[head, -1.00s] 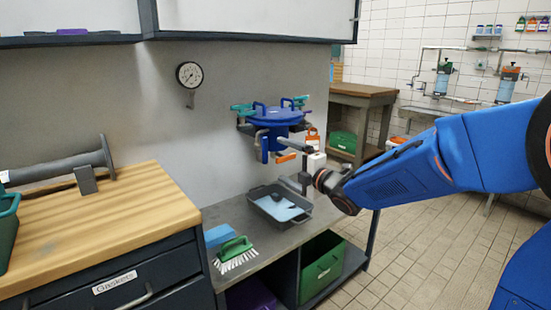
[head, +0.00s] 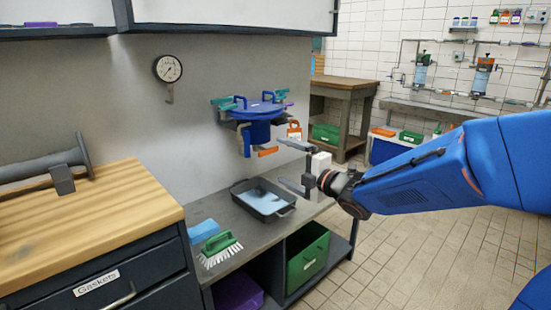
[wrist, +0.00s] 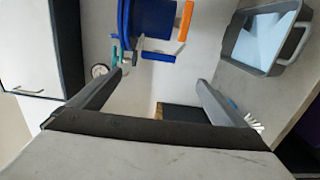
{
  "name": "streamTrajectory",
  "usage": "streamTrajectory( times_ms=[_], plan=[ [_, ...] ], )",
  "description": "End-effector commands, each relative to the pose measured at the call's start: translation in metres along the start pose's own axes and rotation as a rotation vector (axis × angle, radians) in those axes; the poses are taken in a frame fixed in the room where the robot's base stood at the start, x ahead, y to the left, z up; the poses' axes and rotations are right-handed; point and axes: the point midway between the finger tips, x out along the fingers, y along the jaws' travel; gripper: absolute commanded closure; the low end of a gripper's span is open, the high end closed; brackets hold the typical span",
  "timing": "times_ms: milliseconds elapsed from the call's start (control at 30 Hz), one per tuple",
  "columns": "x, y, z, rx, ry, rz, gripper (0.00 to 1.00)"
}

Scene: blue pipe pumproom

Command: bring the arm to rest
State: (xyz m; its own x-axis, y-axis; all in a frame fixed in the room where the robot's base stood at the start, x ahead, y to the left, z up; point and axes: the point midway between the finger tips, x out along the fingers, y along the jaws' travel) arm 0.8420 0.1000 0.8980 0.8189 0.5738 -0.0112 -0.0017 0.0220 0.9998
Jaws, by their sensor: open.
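My blue arm reaches in from the right in the head view. My gripper (head: 287,165) is at its end, above the low bench and in front of the wall, with its two grey fingers spread apart. In the wrist view my gripper (wrist: 160,82) is open and nothing is between the fingers. The blue pipe fitting (head: 258,125) with teal clamps and an orange handle is on the wall, just left of the fingers. It also shows at the top of the wrist view (wrist: 165,18). I cannot tell the exact gap between them.
A dark tray (head: 262,200) with a light blue sheet stands on the low bench below my gripper. A green brush (head: 220,245) and a blue block (head: 203,230) lie left of it. A wood-topped cabinet (head: 80,215) stands at left. The tiled floor at right is open.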

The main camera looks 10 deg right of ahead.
Motion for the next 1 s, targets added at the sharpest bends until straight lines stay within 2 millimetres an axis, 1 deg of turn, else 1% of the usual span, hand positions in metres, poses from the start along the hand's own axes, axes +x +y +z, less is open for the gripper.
streamTrajectory(
  times_ms=[67, 167, 267, 367, 400, 467, 533, 667, 700, 767, 800, 867, 900, 1000],
  plan=[
    [-0.007, 0.001, 0.007, 0.035, -0.042, -0.020, 0.03],
    [-0.025, -0.001, 0.025, 0.125, -0.142, -0.065, 0.03],
    [-0.052, -0.007, 0.044, 0.254, -0.273, -0.119, 0.03],
    [-0.084, -0.017, 0.059, 0.399, -0.406, -0.168, 0.03],
    [-0.098, -0.021, 0.064, 0.460, -0.458, -0.184, 0.03],
    [-0.120, -0.028, 0.068, 0.552, -0.534, -0.208, 0.03],
    [-0.146, -0.038, 0.070, 0.664, -0.622, -0.232, 0.03],
    [-0.197, -0.059, 0.065, 0.875, -0.780, -0.275, 0.03],
    [-0.212, -0.065, 0.061, 0.941, -0.827, -0.288, 0.03],
    [-0.235, -0.075, 0.053, 1.042, -0.896, -0.306, 0.03],
    [-0.251, -0.082, 0.046, 1.108, -0.941, -0.318, 0.03],
    [-0.274, -0.092, 0.033, 1.208, -1.008, -0.338, 0.03],
    [-0.289, -0.099, 0.023, 1.274, -1.051, -0.352, 0.03],
    [-0.323, -0.114, -0.003, 1.428, -1.151, -0.388, 0.03]
  ],
)
